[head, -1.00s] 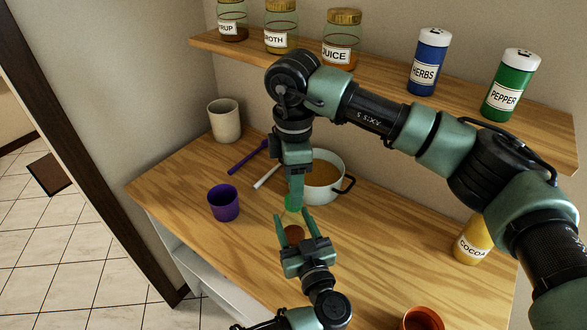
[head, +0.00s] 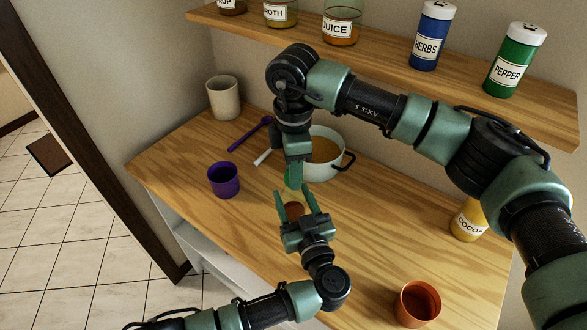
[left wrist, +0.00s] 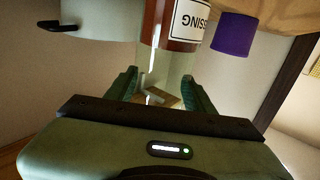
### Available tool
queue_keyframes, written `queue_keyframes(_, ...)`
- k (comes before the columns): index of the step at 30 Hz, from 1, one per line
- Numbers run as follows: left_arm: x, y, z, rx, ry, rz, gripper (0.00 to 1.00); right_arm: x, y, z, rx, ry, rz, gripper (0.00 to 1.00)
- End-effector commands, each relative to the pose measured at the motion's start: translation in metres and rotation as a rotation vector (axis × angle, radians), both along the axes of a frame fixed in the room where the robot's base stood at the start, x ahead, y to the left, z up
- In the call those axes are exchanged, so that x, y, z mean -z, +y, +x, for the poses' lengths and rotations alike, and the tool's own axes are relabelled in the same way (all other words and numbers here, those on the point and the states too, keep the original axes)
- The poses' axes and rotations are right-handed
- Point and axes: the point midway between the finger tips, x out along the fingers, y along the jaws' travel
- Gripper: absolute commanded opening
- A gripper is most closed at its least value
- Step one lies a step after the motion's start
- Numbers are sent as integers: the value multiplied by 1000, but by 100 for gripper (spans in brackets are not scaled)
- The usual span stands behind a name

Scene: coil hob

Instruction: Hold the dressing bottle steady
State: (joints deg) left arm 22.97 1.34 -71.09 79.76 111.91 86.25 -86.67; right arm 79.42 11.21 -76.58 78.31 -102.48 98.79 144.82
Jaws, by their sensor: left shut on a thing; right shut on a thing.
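The dressing bottle (head: 294,210) is clear with a reddish-brown content and a green cap (head: 293,179). It is mostly hidden between my grippers in the head view. My left gripper (head: 294,196) has its fingers on either side of the bottle's body and is shut on it. In the left wrist view the bottle (left wrist: 165,65) stands between the fingers, its white label partly cut off and upside down. My right gripper (head: 294,172) comes down from above and is shut at the bottle's green cap. Whether the bottle's base touches the counter is hidden.
A white pot (head: 334,170) of brownish liquid is just behind the bottle. A purple cup (head: 223,181) stands left, a beige cup (head: 223,98) further back. A copper cup (head: 418,304) and cocoa bottle (head: 468,220) stand right. A shelf (head: 385,62) with jars runs above.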

Motion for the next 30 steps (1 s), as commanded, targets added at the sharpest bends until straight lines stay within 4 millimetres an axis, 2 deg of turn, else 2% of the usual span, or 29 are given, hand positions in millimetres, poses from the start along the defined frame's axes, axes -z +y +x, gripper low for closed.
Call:
queue_keyframes(5,1,0,-1,1,2,0,0,-1,0,1,-232,-1,0,0)
queue_keyframes(30,1,0,-1,2,3,1,0,-2,0,1,-2043,-5,0,0)
